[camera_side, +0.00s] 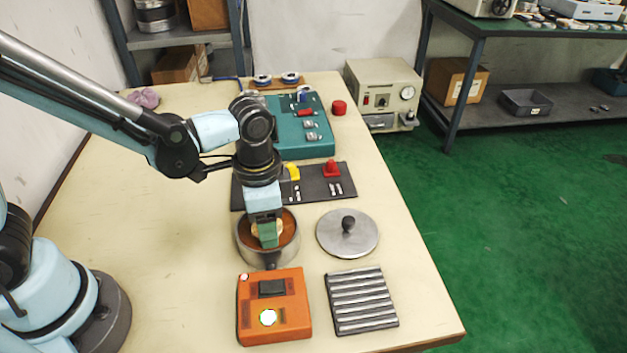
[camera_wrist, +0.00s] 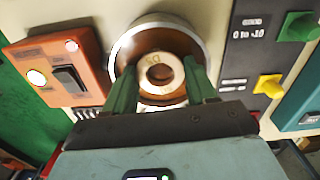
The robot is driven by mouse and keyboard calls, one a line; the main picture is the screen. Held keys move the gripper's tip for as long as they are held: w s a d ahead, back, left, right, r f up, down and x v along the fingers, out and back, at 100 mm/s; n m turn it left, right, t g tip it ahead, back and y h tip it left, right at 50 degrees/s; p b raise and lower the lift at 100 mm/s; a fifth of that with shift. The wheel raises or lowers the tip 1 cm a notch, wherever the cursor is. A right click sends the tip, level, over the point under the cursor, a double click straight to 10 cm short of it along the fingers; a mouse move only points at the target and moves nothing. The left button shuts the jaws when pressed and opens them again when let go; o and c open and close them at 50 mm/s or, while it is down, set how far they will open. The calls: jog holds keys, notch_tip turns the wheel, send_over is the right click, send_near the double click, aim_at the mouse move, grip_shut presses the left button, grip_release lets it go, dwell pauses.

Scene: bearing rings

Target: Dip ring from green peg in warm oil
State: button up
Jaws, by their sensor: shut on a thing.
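My gripper (camera_side: 267,238) is shut on a pale cream ring (camera_wrist: 150,88), gripping it between two green fingers. The gripper also shows in the wrist view (camera_wrist: 162,88). The ring is within the mouth of a metal pot (camera_side: 245,252) of brown oil; I cannot tell how deep it sits. Brown oil (camera_wrist: 178,45) shows around the ring in the wrist view. The green peg (camera_wrist: 298,27) stands on a dark board at the right of the wrist view, with no ring visible on it; my gripper hides it in the side view.
The dark board (camera_side: 315,187) also carries a yellow peg (camera_side: 293,172) and a red peg (camera_side: 332,168). A round lid (camera_side: 365,240) lies right of the pot. An orange control box (camera_side: 290,327) with a lit button and a ribbed grey rack (camera_side: 361,300) are in front.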

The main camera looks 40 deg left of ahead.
jog(key=shift+r, duration=2)
jog(key=shift+r, duration=0.1)
dwell(0.7)
jog(key=shift+r, duration=0.9)
